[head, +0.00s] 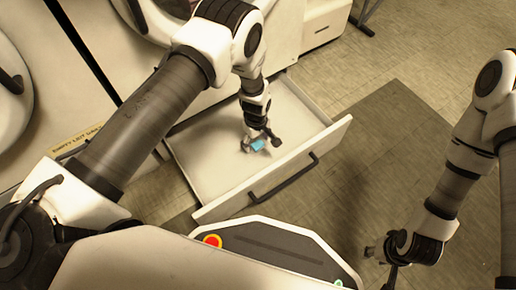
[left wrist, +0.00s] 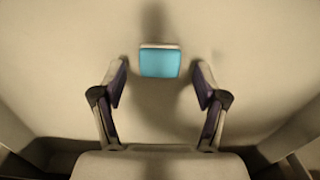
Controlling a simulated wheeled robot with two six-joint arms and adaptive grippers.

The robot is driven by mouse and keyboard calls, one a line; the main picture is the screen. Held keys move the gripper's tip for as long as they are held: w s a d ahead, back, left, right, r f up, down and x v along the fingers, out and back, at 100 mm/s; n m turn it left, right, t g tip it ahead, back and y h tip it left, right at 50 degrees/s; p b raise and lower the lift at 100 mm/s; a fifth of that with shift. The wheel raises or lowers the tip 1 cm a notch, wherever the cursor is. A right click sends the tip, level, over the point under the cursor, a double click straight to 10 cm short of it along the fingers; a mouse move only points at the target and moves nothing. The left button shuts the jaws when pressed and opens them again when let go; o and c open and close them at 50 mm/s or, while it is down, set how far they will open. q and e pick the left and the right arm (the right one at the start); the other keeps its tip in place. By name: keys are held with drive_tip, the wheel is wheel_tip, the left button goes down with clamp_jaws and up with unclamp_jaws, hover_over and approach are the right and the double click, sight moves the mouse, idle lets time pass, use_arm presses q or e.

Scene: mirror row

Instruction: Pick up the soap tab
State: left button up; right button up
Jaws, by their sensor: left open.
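The soap tab (head: 257,144) is a small blue block lying on the floor of the open white drawer. In the left wrist view the soap tab (left wrist: 160,62) shows a blue face with a pale edge along its far side. My left gripper (head: 262,140) is inside the drawer, right at the tab. In the left wrist view my left gripper (left wrist: 160,82) is open, with one finger to each side of the tab and a gap on both sides. My right gripper (head: 382,262) hangs over the floor at the lower right; its fingers are too small and dark to read.
The pulled-out drawer (head: 205,160) has raised walls and a dark handle (head: 284,178) on its front. White machines with round doors stand at the left and back. A dark mat (head: 390,150) covers the floor to the right, which is clear.

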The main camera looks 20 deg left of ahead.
use_arm(q)
drive_tip(key=shift+f, duration=0.6)
drive_tip(key=shift+r, duration=0.2)
drive_tip(key=c, duration=1)
drive_tip(key=shift+c, duration=0.2)
